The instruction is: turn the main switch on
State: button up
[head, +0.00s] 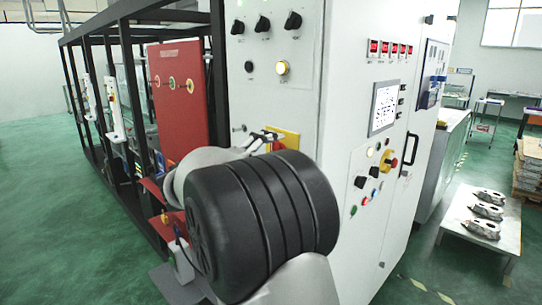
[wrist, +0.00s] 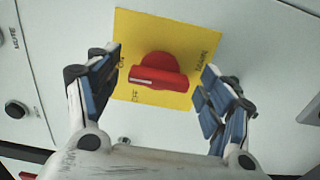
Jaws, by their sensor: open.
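The main switch is a red rotary knob (wrist: 158,80) on a yellow plate (wrist: 200,30) in the wrist view. Its grip bar lies nearly level in the picture, with a white mark at its left end. Small black labels stand on the plate; one at the lower left seems to read OFF, another at the upper left ON. My gripper (wrist: 160,66) is open, with one finger on each side of the knob and visible gaps to it. In the head view the yellow plate (head: 287,136) shows behind my wrist, which hides most of the knob.
The plate is on a white cabinet (head: 330,210) with black selector knobs (head: 263,24) above. A black frame with a red panel (head: 178,95) stands left. Castings (head: 486,211) lie on a table at right.

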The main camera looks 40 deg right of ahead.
jog(key=a, duration=1.2)
jog(key=shift+s, duration=0.45)
jog(key=s+a+f+y, duration=0.2)
jog(key=s+f+y, duration=0.3)
jog(key=s, duration=0.4)
jog(key=s+a+f+y, duration=0.2)
jog(key=s+f+y, duration=0.25)
jog(key=s, duration=0.35)
jog(key=s+a+f+t+y, duration=0.1)
jog(key=s+a+f+y, duration=0.3)
jog(key=a, duration=0.3)
jog(key=s+a+f+t+y, duration=0.2)
jog(key=s+a+f+y, duration=0.2)
jog(key=a, duration=0.4)
jog(key=shift+s+a+f+m+t, duration=0.2)
jog(key=shift+s+f+m+t, duration=0.1)
jog(key=shift+s+m, duration=0.15)
